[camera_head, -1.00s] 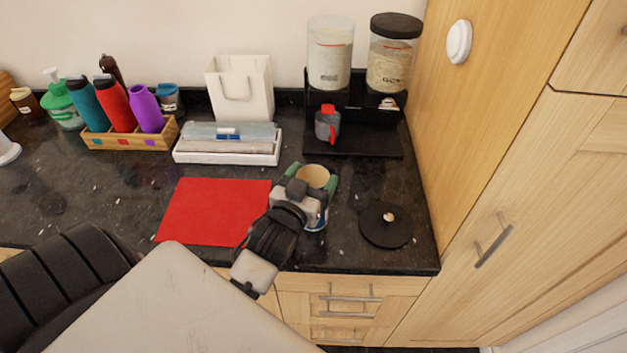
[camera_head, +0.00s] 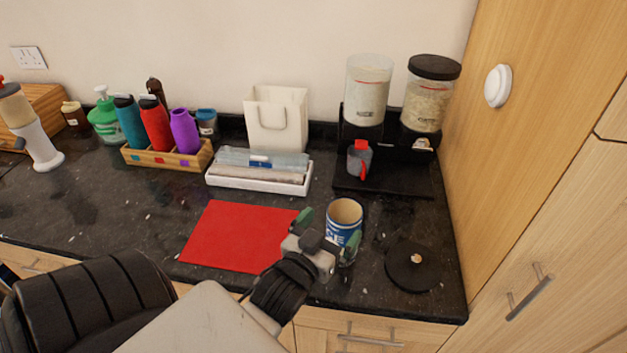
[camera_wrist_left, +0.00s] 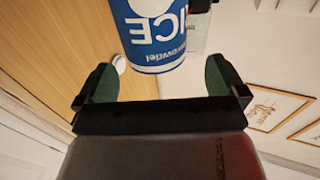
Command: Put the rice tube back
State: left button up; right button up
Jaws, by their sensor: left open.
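A blue and white can (camera_head: 343,232) with an open top stands upright on the dark counter; the letters "ICE" show on it in the left wrist view (camera_wrist_left: 158,30). My left gripper (camera_head: 328,231) is open on the near side of the can, its green-padded fingers apart. In the left wrist view the can is beyond the fingertips (camera_wrist_left: 160,78), with a gap to the palm. Two clear tubes sit on a black dispenser stand (camera_head: 385,184): the left tube (camera_head: 367,92) is lidless, the right tube (camera_head: 427,100) has a black lid. My right gripper is out of view.
A round black lid (camera_head: 412,267) lies right of the can, and a red mat (camera_head: 235,235) left of it. A grey and red cup (camera_head: 360,160) is at the stand. A white tray (camera_head: 258,182) and bottle box (camera_head: 165,160) are farther left. A wooden cabinet (camera_head: 540,150) bounds the right.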

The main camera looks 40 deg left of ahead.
pick_arm(q)
jog(key=s+d+b, duration=0.1)
jog(key=s, duration=0.6)
jog(key=shift+s, duration=0.15)
